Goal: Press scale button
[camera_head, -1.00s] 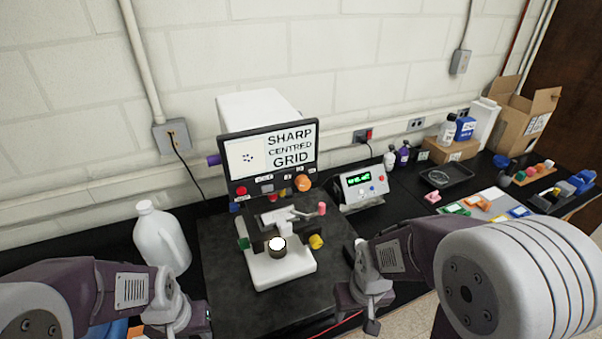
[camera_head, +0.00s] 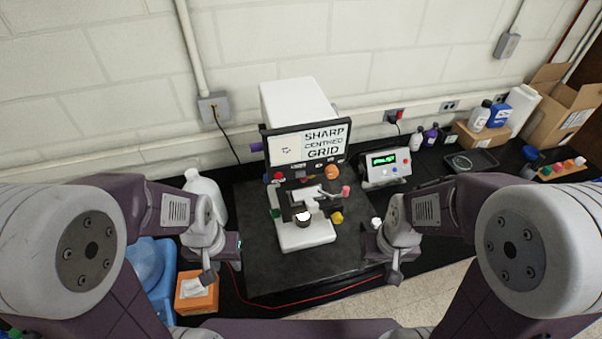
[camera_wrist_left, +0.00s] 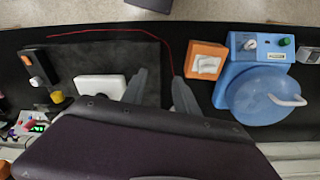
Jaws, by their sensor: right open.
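I cannot tell which device is the scale. A grey box with a green lit display (camera_head: 384,162) and small coloured buttons stands behind the bench's middle, right of a white instrument with a screen (camera_head: 306,143). The display box also shows at the left edge of the left wrist view (camera_wrist_left: 33,127). My left gripper (camera_head: 212,270) is left of the instrument, over the bench. In the left wrist view its fingers (camera_wrist_left: 160,90) are apart with nothing between them. My right gripper (camera_head: 394,272) is open and empty at the bench's front edge, right of the instrument and nearer than the display box.
An orange box with a white top piece (camera_wrist_left: 206,60) and a blue device with a round lid (camera_wrist_left: 262,92) stand left of the instrument. A white jug (camera_head: 207,190) is behind my left arm. A red cable (camera_head: 300,303) runs along the front. Bottles, a tray (camera_head: 470,161) and cartons are at right.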

